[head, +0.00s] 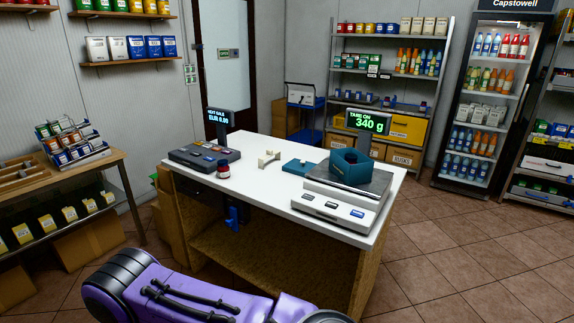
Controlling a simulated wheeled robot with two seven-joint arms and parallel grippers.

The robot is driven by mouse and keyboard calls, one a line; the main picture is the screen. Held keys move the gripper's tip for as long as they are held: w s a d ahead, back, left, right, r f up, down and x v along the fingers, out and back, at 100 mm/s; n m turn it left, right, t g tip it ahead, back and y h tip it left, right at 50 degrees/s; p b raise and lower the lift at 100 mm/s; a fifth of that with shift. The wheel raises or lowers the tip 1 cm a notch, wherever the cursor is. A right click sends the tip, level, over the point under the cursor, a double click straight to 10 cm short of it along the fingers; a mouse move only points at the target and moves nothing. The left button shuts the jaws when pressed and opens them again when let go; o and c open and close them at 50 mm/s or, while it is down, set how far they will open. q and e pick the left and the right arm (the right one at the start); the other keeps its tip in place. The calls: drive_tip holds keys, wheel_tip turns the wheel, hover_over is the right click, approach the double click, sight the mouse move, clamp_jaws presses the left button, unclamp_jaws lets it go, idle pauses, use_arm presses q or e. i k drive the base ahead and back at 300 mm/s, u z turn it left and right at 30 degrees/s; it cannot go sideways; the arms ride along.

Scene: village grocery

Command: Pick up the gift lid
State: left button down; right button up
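A flat teal piece (298,167), which looks like the gift lid, lies on the white counter just left of the scale. It has a small raised part on top. An open teal box (351,166) sits on the grey plate of the scale (343,190), and the display reads 340 g. The lid is beside the box, not on it. A cream arched piece (268,158) stands on the counter left of the lid. Neither of my grippers is in view.
The counter (260,190) also bears a dark cash register (205,155) and a red jar (223,170) to the left. A blue item (232,215) hangs at its front. Shelves and a drinks fridge (487,100) stand behind. Tiled floor is clear to the right.

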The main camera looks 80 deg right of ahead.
sight(298, 167)
drive_tip(key=z, duration=0.45)
drive_tip(key=i, duration=1.05)
drive_tip(key=z, duration=0.8)
